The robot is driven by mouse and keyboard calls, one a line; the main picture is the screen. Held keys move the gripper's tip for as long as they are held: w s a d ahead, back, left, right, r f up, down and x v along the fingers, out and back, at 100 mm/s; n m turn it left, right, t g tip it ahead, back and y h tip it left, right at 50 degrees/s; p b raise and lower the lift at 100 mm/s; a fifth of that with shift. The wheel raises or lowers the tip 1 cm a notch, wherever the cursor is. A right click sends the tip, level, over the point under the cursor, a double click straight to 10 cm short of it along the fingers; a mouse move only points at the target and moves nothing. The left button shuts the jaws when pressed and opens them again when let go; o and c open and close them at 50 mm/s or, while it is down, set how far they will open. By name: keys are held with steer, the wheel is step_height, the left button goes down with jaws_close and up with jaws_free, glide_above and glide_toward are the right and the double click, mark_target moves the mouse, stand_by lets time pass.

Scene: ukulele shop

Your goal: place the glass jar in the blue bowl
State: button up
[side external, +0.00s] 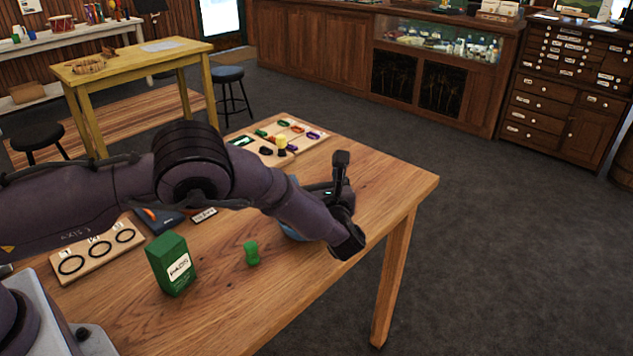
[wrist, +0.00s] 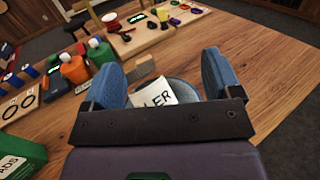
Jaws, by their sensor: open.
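In the wrist view, the two blue pads of my gripper (wrist: 160,66) are apart. Between them show a white label (wrist: 153,97) reading "LER", tilted, and part of a blue round shape that looks like the blue bowl (wrist: 184,88). The label seems to belong to the glass jar, but its clear glass cannot be made out. Whether the jar is inside the bowl or only in front of it is unclear. In the side view, a small part of the blue bowl (side external: 291,234) shows under my arm, which hides the rest and the jar.
A green box (side external: 171,264) and a small green figure (side external: 251,253) stand at the front. A ring board (side external: 98,250) lies at left and a board of small parts (side external: 277,140) at the back. The table's right side is clear.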

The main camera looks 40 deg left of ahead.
steer(key=r+v, duration=0.1)
steer(key=v, duration=1.1)
steer(key=s+a+r+n+g+h, duration=0.75)
steer(key=s+a+r+n, duration=0.35)
steer(key=a+r+n, duration=0.4)
steer(key=s+r+n+t+h, duration=0.2)
steer(key=s+r+n+h, duration=0.1)
steer(key=s, duration=0.6)
steer(key=s+r+n+t+h, duration=0.2)
steer(key=s+n+h, duration=0.3)
steer(key=s, duration=0.4)
steer(key=shift+d+r+n, duration=0.35)
steer(key=shift+r+n, duration=0.25)
steer(key=shift+r, duration=0.1)
